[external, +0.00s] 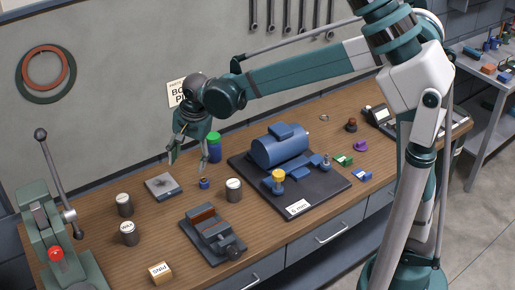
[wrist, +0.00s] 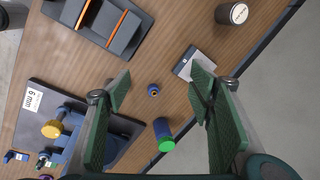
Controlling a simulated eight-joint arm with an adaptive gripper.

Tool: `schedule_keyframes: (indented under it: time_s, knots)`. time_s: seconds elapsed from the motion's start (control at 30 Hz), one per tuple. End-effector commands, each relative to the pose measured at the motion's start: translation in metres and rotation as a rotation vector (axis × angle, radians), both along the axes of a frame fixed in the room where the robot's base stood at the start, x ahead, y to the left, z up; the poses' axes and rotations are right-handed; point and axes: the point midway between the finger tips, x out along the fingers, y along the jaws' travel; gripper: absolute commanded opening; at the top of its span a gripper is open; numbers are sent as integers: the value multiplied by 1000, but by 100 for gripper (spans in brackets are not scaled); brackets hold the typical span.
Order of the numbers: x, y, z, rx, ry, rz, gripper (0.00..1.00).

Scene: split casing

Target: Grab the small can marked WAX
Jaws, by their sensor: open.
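Three small dark cans with pale lids stand on the bench in the external view. The front-left can (external: 129,236) has lid lettering that seems to read WAX, but it is tiny. Another can (external: 124,207) stands just behind it, its label unreadable. The third can (external: 234,192) stands farther right, also unreadable. One can (wrist: 232,13) shows at the top right of the wrist view, its label too small to read. My gripper (external: 188,162) is open and empty above the bench, to the right of the two left cans. In the wrist view its fingers (wrist: 160,88) are wide apart.
A small blue part (external: 203,184) lies below my gripper, near a grey plate (external: 163,187) and a green-capped blue bottle (external: 214,148). A vise (external: 213,236) stands in front, a motor tray (external: 331,188) at right, and a lever press (external: 58,240) at left.

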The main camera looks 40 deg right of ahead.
Motion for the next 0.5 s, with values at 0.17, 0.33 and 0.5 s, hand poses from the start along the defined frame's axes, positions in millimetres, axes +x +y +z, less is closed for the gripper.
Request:
schedule_keyframes:
  time_s: [0.17,0.33,0.5]
  knots:
    - [11,41,-13,3,39,-70,53]
    - [17,79,-29,1,75,-139,53]
    - [21,116,-48,-4,109,-212,53]
